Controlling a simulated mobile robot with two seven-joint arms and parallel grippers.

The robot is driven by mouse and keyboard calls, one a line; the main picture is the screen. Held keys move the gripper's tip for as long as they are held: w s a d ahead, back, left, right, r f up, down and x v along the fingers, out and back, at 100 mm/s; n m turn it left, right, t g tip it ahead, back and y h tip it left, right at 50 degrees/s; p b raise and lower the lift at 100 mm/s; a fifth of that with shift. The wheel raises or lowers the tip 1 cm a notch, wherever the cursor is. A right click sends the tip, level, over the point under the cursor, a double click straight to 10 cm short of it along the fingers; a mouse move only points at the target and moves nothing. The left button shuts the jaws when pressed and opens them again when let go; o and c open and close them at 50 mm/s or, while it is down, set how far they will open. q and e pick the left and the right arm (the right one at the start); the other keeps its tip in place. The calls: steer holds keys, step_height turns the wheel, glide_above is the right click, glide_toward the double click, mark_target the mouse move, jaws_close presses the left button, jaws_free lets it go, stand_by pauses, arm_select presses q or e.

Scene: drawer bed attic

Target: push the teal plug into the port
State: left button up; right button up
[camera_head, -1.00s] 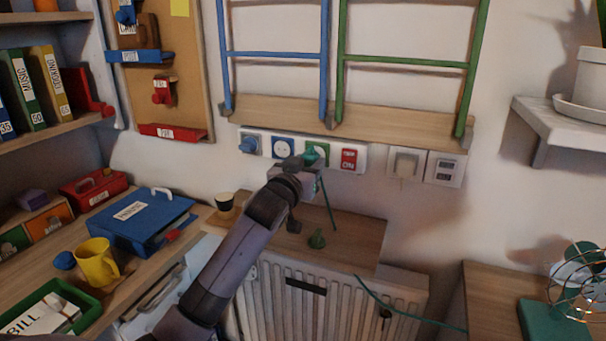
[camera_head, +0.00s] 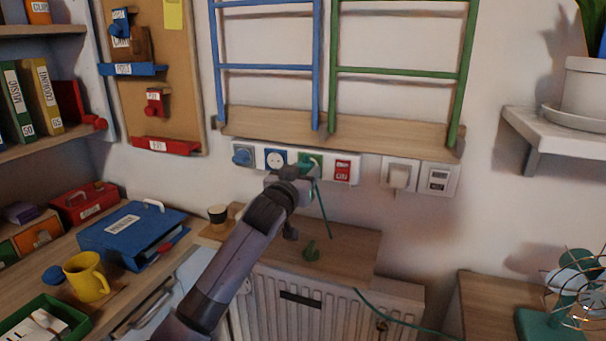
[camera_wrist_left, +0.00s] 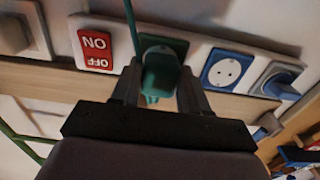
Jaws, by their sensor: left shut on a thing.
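The teal plug (camera_wrist_left: 161,73) is held between the two fingers of my left gripper (camera_wrist_left: 160,88), with its teal cord running up in the left wrist view. It also shows in the head view (camera_head: 307,167) at the tip of my left gripper (camera_head: 302,174). The green port (camera_wrist_left: 178,46) is right behind the plug in the left wrist view and partly hidden by it. In the head view the green port (camera_head: 316,158) sits on the wall strip, also partly covered. I cannot tell how far the plug is in the port. My right gripper is not in view.
On the strip, a blue socket (camera_head: 276,159) is left of the port and a red switch (camera_head: 342,170) is right.

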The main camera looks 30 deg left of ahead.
arm_select(q)
steer(key=shift+p, duration=0.75)
stand_by(1.2)
steer(key=shift+w+a, duration=0.15)
steer(key=shift+w, duration=0.45)
stand_by(0.4)
steer(key=o, duration=1.1)
steer(key=shift+c, duration=0.2)
steer(key=shift+f, duration=0.1)
steer(key=shift+s, duration=0.25)
steer(key=v, duration=0.6)
steer(key=shift+s, duration=0.3)
